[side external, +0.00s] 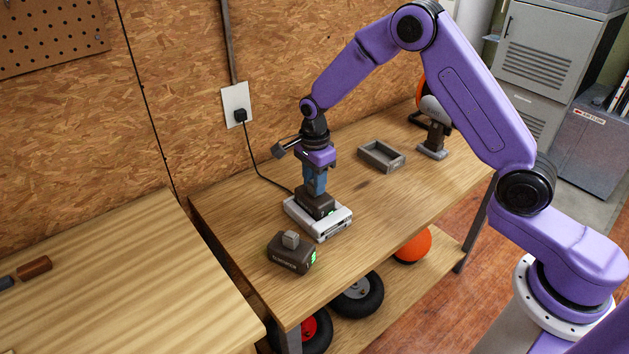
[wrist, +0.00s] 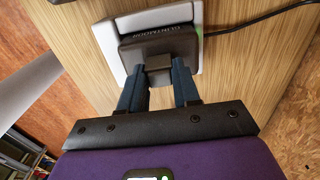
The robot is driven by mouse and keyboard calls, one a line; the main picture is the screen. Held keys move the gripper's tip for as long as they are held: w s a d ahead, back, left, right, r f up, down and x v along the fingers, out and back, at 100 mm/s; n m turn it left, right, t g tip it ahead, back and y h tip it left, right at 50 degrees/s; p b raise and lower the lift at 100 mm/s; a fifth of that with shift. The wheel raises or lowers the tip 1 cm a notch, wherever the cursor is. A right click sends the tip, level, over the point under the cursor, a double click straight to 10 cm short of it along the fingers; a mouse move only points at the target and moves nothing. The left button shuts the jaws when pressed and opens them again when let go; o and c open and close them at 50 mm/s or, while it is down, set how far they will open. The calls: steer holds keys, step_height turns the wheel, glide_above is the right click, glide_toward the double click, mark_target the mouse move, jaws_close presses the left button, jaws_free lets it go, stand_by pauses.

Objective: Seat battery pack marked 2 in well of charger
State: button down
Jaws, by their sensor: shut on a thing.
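A light grey charger (side external: 331,229) sits on the wooden workbench, its cord running to the wall outlet. My gripper (side external: 315,189) points down over it, shut on the top tab of a dark battery pack (side external: 314,207). In the wrist view, my fingers (wrist: 159,82) close on the tab of this pack (wrist: 158,45), with the white charger rim (wrist: 196,14) around it. The pack is over or in the well; I cannot tell whether it is fully down. A second battery pack (side external: 291,257) with a grey tab stands in front of the charger. I cannot read a number on either pack.
An empty grey tray (side external: 381,157) and an orange-and-black drill-like tool (side external: 432,130) stand further back on the bench. The wall outlet (side external: 237,104) and cord (side external: 254,156) are behind the charger. Wheels and an orange ball (side external: 413,246) lie on the lower shelf.

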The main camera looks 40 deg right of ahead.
steer(key=shift+f, duration=0.3)
steer(key=c, duration=0.8)
jaws_free()
step_height(320, 180, up, 11)
steer(key=s+a+r+n, duration=0.3)
steer(key=s+r+n, duration=0.1)
steer(key=s+n, duration=0.35)
steer(key=s+d+n, duration=0.4)
steer(key=s+n, duration=0.7)
steer(key=s, duration=0.3)
steer(key=s+d+n, duration=0.3)
steer(key=s+n, duration=0.9)
steer(key=s, duration=0.3)
steer(key=shift+d+r, duration=0.25)
steer(key=shift+d, duration=0.1)
